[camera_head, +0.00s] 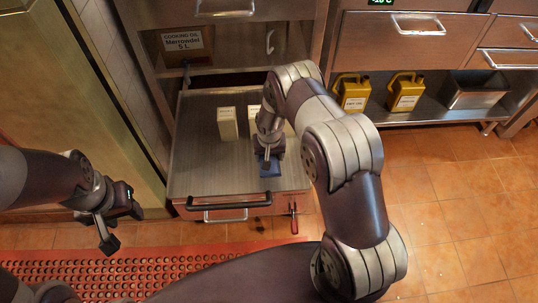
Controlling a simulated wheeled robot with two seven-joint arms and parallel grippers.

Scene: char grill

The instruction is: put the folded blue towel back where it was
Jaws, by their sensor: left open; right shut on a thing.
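The folded blue towel (270,170) is at the front right of the open drawer's grey inner surface (200,172). My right gripper (267,155) points down over it and is shut on it. The gripper and wrist hide the towel's upper part, and I cannot tell whether it touches the surface below. My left gripper (122,222) is open and empty, out to the left of the drawer above the floor.
A cream carton (228,123) stands in the drawer, with another (253,115) partly behind my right arm. A red-handled tool (293,215) hangs at the drawer's front right. Yellow jugs (354,93) (405,93) and a steel bin (474,90) sit on the right shelf.

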